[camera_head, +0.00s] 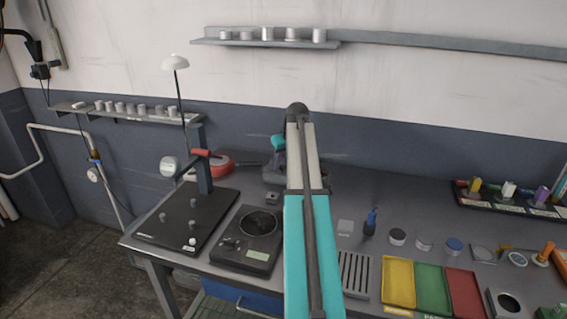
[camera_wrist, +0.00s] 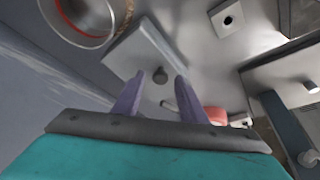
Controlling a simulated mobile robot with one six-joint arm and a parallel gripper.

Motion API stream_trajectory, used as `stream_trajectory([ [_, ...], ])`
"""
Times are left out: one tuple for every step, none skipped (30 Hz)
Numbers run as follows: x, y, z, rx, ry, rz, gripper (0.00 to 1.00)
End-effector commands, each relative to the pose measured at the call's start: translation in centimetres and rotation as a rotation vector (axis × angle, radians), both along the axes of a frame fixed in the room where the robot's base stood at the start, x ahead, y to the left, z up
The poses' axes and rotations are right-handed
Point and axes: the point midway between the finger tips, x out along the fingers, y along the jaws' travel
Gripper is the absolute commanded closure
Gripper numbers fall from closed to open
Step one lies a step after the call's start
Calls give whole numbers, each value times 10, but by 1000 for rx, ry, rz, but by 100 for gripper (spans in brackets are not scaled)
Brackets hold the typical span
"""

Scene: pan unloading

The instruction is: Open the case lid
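In the wrist view a flat grey square piece (camera_wrist: 135,48) with a small dark round knob (camera_wrist: 160,76) lies ahead of my gripper; it looks like the case lid, though I cannot be sure. My gripper (camera_wrist: 160,77) has its two purple fingers apart, with the knob showing between their tips. I cannot tell whether the fingers touch it or how far off it is. In the head view my gripper (camera_head: 277,160) is over the back of the bench, partly behind my arm. The case is not clearly visible there.
A red-rimmed round vessel (camera_wrist: 85,18) is close by in the wrist view. The head view shows a red pan (camera_head: 218,163), a black stand (camera_head: 185,222) and a black scale (camera_head: 248,240) left of my arm. Coloured trays (camera_head: 432,285) lie to the right.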

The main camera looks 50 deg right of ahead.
Motion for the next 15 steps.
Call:
stream_trajectory([
  [0,0,0,0,0,0,62],
  [0,0,0,0,0,0,62],
  [0,0,0,0,0,0,62],
  [0,0,0,0,0,0,62],
  [0,0,0,0,0,0,62],
  [0,0,0,0,0,0,64],
  [0,0,0,0,0,0,69],
  [0,0,0,0,0,0,74],
  [0,1,0,0,0,1,81],
  [0,1,0,0,0,1,86],
  [0,1,0,0,0,1,91],
  [0,1,0,1,0,1,98],
  [1,1,0,1,0,1,100],
  [1,1,0,1,0,1,100],
  [1,1,0,1,0,1,100],
])
